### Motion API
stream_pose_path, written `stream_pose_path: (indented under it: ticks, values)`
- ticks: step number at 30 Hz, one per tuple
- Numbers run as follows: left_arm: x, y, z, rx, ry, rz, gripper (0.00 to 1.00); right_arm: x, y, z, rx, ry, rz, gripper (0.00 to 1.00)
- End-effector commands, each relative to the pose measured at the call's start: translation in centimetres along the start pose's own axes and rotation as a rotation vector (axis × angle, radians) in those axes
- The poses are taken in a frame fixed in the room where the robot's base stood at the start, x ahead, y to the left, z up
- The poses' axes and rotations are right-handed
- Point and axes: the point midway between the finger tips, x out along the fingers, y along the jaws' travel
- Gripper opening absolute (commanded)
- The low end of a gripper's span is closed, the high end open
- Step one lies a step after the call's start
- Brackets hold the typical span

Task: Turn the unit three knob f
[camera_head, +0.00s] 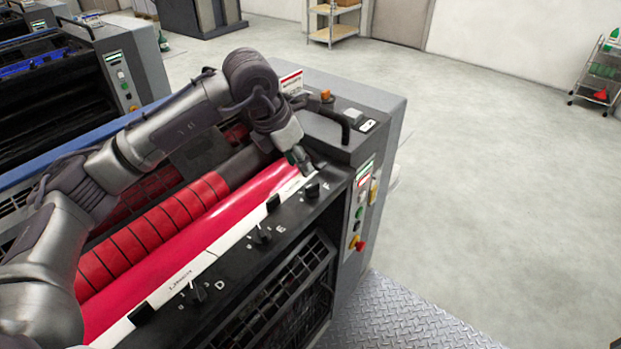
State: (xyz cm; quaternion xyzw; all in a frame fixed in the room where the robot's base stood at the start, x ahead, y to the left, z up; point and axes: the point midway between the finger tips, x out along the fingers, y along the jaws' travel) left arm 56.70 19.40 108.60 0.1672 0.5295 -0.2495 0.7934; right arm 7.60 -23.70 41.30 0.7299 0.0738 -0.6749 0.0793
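Knob F (312,190) is a small black knob beside the white letter F, near the right end of the black ledge (240,262) on the front of the ink unit. My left arm reaches in from the left over the red rollers. My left gripper (303,162) points down just behind knob F, close above the end of the pink-red ink roller (225,218). A small gap shows between its tips and the knob. The fingers are dark and small, so I cannot tell whether they are open or shut. My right gripper is not in view.
Knob E (262,237) and knob D (196,293) stand further left along the ledge. A grey side housing (350,130) with a black handle rises right of the gripper. A button panel (361,208) faces front. Open floor lies to the right.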

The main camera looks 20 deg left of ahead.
Motion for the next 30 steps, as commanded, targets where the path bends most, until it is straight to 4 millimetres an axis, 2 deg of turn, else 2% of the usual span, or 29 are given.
stream_pose_path:
  ticks: [6, 12, 16, 24, 25, 30]
  values:
    - [4.5, -0.1, 0.0, -0.001, 0.004, -0.003, 0.36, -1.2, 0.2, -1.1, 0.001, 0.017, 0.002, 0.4]
    - [7.2, 0.0, 0.1, -0.001, 0.002, -0.002, 0.36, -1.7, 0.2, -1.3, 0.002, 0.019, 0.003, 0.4]
    - [8.0, -0.1, 0.0, 0.0, 0.0, -0.001, 0.36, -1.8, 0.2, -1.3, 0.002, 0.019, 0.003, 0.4]
    - [8.2, 0.0, 0.0, 0.0, 0.0, -0.001, 0.36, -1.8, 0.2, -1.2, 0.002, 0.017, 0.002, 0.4]
    - [8.2, 0.0, 0.0, 0.0, 0.0, -0.001, 0.35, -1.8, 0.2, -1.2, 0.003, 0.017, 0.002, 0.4]
    - [8.1, 0.0, 0.0, 0.0, 0.0, -0.001, 0.06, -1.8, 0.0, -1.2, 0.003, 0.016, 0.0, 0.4]
